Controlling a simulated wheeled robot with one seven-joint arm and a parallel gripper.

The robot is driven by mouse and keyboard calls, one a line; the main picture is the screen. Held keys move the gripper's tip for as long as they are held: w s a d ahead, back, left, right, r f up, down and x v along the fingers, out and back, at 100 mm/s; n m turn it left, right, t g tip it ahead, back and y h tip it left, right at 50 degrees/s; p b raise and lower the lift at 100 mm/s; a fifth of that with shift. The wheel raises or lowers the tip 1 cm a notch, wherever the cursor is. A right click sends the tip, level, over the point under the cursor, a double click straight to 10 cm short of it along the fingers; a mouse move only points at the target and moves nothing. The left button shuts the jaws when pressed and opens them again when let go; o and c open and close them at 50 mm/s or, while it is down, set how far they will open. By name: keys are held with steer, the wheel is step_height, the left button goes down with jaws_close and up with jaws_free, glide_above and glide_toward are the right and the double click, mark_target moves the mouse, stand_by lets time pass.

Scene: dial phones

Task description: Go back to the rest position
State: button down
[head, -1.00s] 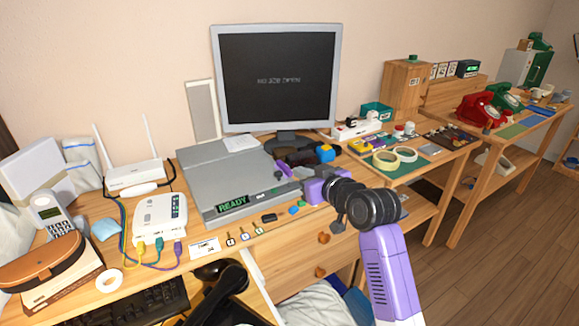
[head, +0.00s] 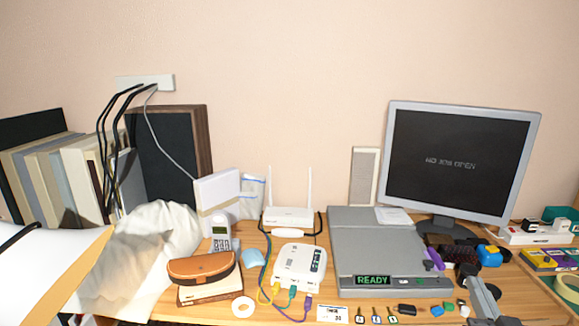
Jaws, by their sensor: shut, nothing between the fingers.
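My gripper (head: 466,274) is at the lower right of the head view, small and dark at the end of a grey section of my arm that runs down to the bottom edge. Its fingers look shut and I see nothing held in them. It is over or in front of the desk's right part, right of the grey machine (head: 385,250) with the green READY display. I cannot tell its height above the desk. Most of my arm is outside the picture.
A monitor (head: 460,165) stands behind the machine. A blue object (head: 489,255) and small loose parts lie close to my gripper. A white router (head: 289,217), a white box with coloured cables (head: 299,265), a cordless phone (head: 221,232) and a brown case (head: 202,268) stand further left.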

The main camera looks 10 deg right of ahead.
steer(key=s+a+f+n+g+y+p, duration=0.1)
steer(key=s+a+f+n+y+p, duration=0.1)
steer(key=s+a, duration=1)
steer(key=s+a+f+n+g+y+p, duration=0.1)
steer(key=s+a+f+n+y+p, duration=0.2)
steer(key=s+a, duration=0.9)
steer(key=s+f+n+y, duration=0.1)
steer(key=s+y, duration=0.2)
steer(key=s, duration=0.3)
steer(key=shift+s+a+f+g, duration=0.2)
steer(key=shift+s+f+g, duration=0.1)
steer(key=shift+s+f, duration=0.1)
